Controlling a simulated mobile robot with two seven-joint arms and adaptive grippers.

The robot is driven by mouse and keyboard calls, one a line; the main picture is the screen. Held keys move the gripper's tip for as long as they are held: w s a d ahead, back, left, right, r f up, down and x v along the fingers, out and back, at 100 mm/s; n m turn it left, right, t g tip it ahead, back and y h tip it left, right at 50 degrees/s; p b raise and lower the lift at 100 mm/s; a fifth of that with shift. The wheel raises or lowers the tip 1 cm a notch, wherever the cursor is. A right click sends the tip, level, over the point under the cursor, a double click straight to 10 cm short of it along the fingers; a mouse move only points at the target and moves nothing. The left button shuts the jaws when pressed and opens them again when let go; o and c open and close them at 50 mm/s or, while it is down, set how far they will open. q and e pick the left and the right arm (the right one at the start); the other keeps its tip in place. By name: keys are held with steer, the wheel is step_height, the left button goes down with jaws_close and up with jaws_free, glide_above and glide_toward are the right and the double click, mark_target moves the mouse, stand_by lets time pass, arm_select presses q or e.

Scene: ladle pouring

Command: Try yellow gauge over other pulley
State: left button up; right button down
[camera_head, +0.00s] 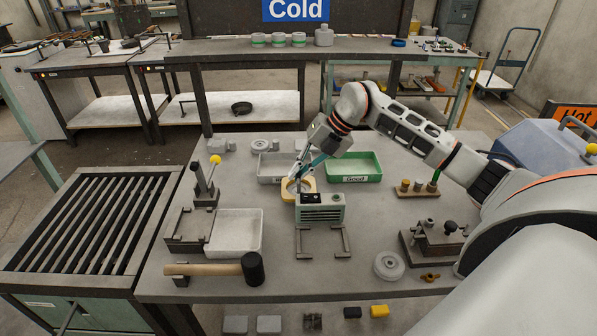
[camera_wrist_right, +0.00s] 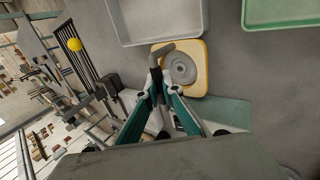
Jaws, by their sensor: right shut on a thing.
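The yellow gauge (camera_head: 285,194) is a rounded yellow square plate just behind the small grey-green device in the middle of the table. In the wrist view the gauge (camera_wrist_right: 194,88) surrounds a grey round pulley (camera_wrist_right: 181,68). My right gripper (camera_head: 299,178) is at the gauge; in the wrist view the gripper (camera_wrist_right: 157,80) is shut at a grey bent piece at the gauge's edge, which looks like its handle. Whether the gauge rests flat is unclear. Another grey pulley (camera_head: 389,265) lies at the table's front right. My left gripper is not in view.
Behind the gauge are a grey tray (camera_head: 270,177) and a green tray (camera_head: 366,160) labelled "Good". The grey-green device (camera_head: 320,213) stands directly in front. A white tray (camera_head: 236,232) and a mallet (camera_head: 215,269) are at left front. Table surface before the green tray is clear.

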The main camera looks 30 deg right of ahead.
steer(key=shift+f, duration=0.15)
steer(key=c, duration=2.1)
jaws_free()
steer(key=shift+c, duration=0.2)
steer(key=v, duration=1.2)
